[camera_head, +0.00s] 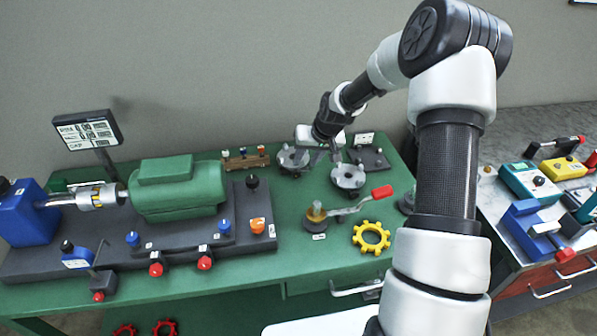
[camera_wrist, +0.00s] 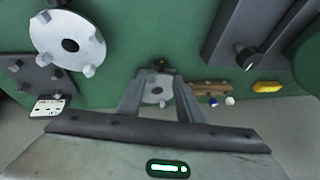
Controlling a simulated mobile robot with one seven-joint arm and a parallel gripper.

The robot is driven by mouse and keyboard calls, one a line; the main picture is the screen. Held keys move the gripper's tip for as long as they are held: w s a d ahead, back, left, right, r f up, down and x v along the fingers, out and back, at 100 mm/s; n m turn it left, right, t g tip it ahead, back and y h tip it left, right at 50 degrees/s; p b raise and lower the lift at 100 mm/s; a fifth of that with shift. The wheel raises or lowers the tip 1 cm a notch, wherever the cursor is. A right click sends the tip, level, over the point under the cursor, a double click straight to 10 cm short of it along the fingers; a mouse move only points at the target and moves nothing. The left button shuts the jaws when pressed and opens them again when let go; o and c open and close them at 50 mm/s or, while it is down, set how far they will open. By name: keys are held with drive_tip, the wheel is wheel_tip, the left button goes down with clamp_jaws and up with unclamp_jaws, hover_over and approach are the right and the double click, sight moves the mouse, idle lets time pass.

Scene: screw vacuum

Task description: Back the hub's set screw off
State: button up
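My gripper (camera_head: 328,155) is at the back middle of the green bench, over the gap between two grey lugged discs, the left disc (camera_head: 293,158) and the right disc (camera_head: 348,177). In the wrist view, my gripper's fingers (camera_wrist: 162,74) stand apart with nothing clearly between their tips. One disc (camera_wrist: 158,93) shows beyond them; another disc (camera_wrist: 68,40) is at upper left. A silver coupling (camera_head: 97,196) joins the blue unit and the green motor. I cannot tell which part is the task's hub, and its set screw is too small to make out.
A red-handled crank (camera_head: 352,207) and yellow gear (camera_head: 371,237) lie at front right. A display (camera_head: 87,131) stands at left. Another bench (camera_head: 512,262) at right holds boxes.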

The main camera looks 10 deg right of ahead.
sight(298, 172)
drive_tip(key=x, duration=0.9)
drive_tip(key=c, duration=0.8)
drive_tip(key=shift+o, duration=0.2)
drive_tip(key=shift+a+f+h+b, duration=0.2)
drive_tip(key=shift+h+b, duration=0.1)
drive_tip(key=shift+b, duration=0.3)
drive_tip(key=h+b, duration=0.1)
drive_tip(key=b, duration=0.1)
drive_tip(key=n+h+b, duration=0.1)
drive_tip(key=h+b, duration=0.1)
drive_tip(key=shift+s+a+f, duration=0.1)
drive_tip(key=shift+a, duration=0.2)
drive_tip(key=shift+d+r+h+b, duration=0.1)
drive_tip(key=shift+r+h+b, duration=0.15)
drive_tip(key=shift+h+b, duration=0.15)
